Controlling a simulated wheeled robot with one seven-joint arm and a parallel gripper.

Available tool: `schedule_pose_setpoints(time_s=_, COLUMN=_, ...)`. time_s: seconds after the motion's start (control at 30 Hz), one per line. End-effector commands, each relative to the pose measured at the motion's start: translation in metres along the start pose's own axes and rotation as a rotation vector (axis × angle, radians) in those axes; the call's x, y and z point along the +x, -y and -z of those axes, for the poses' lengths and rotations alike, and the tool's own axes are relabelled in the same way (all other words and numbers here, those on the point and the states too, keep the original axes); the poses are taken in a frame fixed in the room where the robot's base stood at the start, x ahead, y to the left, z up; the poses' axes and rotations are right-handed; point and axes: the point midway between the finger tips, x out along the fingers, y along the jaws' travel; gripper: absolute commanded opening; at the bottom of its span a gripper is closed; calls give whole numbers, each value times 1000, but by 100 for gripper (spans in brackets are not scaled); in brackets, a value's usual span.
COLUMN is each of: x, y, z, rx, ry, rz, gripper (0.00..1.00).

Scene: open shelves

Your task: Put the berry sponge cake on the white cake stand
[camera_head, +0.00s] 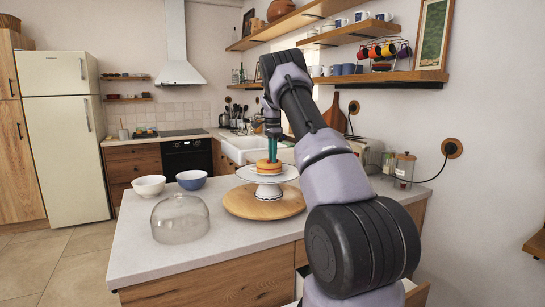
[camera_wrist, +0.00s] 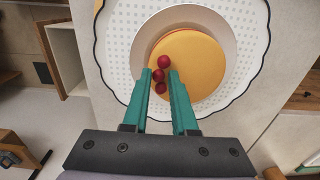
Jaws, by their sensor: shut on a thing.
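The berry sponge cake (camera_head: 268,167) is a round orange cake, seen over the plate of the white cake stand (camera_head: 284,176). In the wrist view the cake (camera_wrist: 195,65) has a yellow top with several red berries, and the scalloped, dark-edged stand plate (camera_wrist: 125,72) lies beneath it. My gripper (camera_head: 272,150) points down from above. Its green fingers (camera_wrist: 168,80) are shut on the cake at its berries. I cannot tell whether the cake's underside touches the plate.
The stand is on a round wooden board (camera_head: 250,209) on the counter. A clear glass dome (camera_head: 180,220), a white bowl (camera_head: 149,186) and a blue bowl (camera_head: 191,180) are to the left. A glass jar (camera_head: 404,171) stands at the right.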

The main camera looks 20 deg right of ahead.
Motion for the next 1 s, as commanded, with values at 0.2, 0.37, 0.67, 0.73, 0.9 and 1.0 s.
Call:
schedule_pose_setpoints(time_s=0.2, x=1, y=0, z=0, rx=0, ry=0, rz=1, gripper=0)
schedule_pose_setpoints(time_s=0.37, x=2, y=0, z=0, rx=0, ry=0, rz=0, gripper=56)
schedule_pose_setpoints(time_s=0.67, x=-1, y=0, z=0, rx=-1, ry=0, rz=1, gripper=56)
schedule_pose_setpoints(time_s=0.73, x=-7, y=1, z=0, rx=-1, ry=-1, rz=3, gripper=56)
schedule_pose_setpoints(time_s=0.9, x=-36, y=1, z=0, rx=0, ry=-1, rz=4, gripper=56)
schedule_pose_setpoints(time_s=1.0, x=-59, y=1, z=0, rx=0, ry=-1, rz=4, gripper=56)
